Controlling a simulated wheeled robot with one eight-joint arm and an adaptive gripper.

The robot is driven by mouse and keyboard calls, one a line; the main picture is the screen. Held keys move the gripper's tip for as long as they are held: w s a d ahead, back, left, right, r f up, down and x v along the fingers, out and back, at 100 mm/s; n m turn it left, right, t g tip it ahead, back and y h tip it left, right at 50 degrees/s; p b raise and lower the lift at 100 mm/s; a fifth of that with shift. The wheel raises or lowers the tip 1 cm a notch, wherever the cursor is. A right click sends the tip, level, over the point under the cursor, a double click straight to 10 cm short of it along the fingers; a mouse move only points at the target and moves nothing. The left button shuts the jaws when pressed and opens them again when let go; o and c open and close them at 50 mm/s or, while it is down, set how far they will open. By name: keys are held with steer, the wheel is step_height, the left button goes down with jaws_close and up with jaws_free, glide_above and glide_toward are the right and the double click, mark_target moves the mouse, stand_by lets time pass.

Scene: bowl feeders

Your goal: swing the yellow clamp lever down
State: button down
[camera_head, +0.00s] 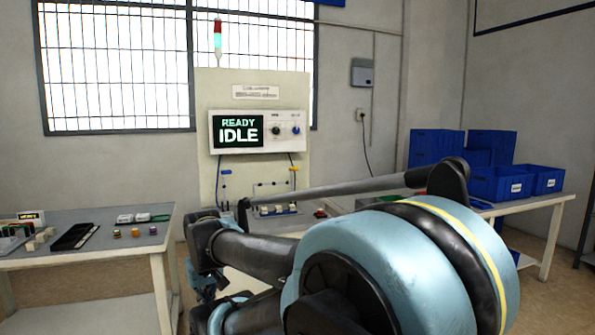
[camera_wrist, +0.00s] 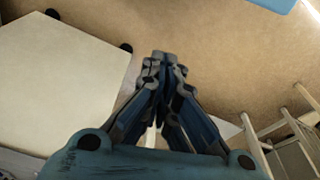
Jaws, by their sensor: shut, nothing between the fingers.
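I cannot make out the yellow clamp lever for sure. A small yellow piece (camera_head: 293,169) shows on the upright panel of the middle station in the head view, too small to tell whether it is the lever. My arm hides much of the station's bench top. My gripper (camera_wrist: 163,60) is shut and empty in the wrist view, its fingertips together above bare floor. No lever shows near it there.
The middle station has a screen (camera_head: 238,131) reading "READY IDLE" and a stack light (camera_head: 218,42). A left table (camera_head: 95,240) holds small parts and trays. Blue bins (camera_head: 497,183) stand on the right table. A pale flat surface (camera_wrist: 60,80) lies left of my gripper.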

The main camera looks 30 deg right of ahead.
steer(key=shift+w+d, duration=0.25)
steer(key=shift+w, duration=0.1)
steer(key=w+d+r+h, duration=0.5)
steer(key=w+d+r, duration=0.5)
steer(key=w+d, duration=0.3)
steer(key=w+d+r+h, duration=0.4)
steer(key=w+d+r, duration=0.6)
steer(key=w, duration=0.4)
steer(key=w+d+r+h, duration=0.2)
steer(key=w+d+h, duration=0.7)
steer(key=w+d, duration=1.5)
steer(key=w, duration=0.3)
steer(key=shift+w+n+g, duration=0.25)
steer(key=shift+n+g, duration=0.05)
steer(key=shift+d+r, duration=0.1)
